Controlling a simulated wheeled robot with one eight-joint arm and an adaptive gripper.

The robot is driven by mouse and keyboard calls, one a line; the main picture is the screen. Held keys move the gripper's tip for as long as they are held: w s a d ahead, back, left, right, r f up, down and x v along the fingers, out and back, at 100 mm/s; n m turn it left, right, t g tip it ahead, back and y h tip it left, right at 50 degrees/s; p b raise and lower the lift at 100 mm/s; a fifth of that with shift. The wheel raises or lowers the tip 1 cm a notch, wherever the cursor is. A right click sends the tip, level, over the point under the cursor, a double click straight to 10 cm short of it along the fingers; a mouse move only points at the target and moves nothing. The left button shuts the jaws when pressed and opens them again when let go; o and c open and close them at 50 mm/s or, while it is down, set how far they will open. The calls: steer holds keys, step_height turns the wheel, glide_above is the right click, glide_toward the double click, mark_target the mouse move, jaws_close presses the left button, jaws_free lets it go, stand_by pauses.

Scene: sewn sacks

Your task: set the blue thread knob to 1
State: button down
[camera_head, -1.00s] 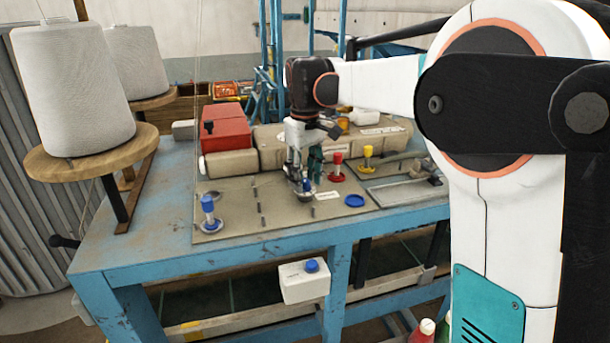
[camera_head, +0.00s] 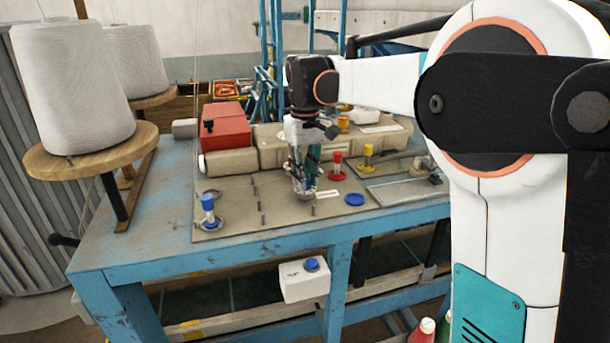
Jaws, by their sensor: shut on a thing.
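My gripper (camera_head: 304,188) points down over the middle of the grey-brown panel (camera_head: 240,188) on the blue table. It is shut on a blue knob there, which the fingers now almost wholly hide. The number marks around that knob are too small or hidden to read, so its setting cannot be told. A second blue knob (camera_head: 208,204) stands upright on a round metal base at the panel's left, apart from the gripper.
A red knob (camera_head: 337,165) and a yellow knob (camera_head: 367,157) stand close to the right of the gripper. Several short pins rise from the panel. A red box (camera_head: 225,128) stands behind. Large thread cones (camera_head: 70,90) stand at left. A white button box (camera_head: 304,281) hangs in front.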

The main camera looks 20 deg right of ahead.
steer(key=m, duration=0.4)
steer(key=shift+b, duration=0.4)
steer(key=m, duration=0.4)
steer(key=m+b, duration=0.1)
steer(key=m, duration=0.3)
steer(key=shift+m, duration=2.2)
steer(key=c, duration=1.4)
jaws_free()
steer(key=shift+c, duration=0.2)
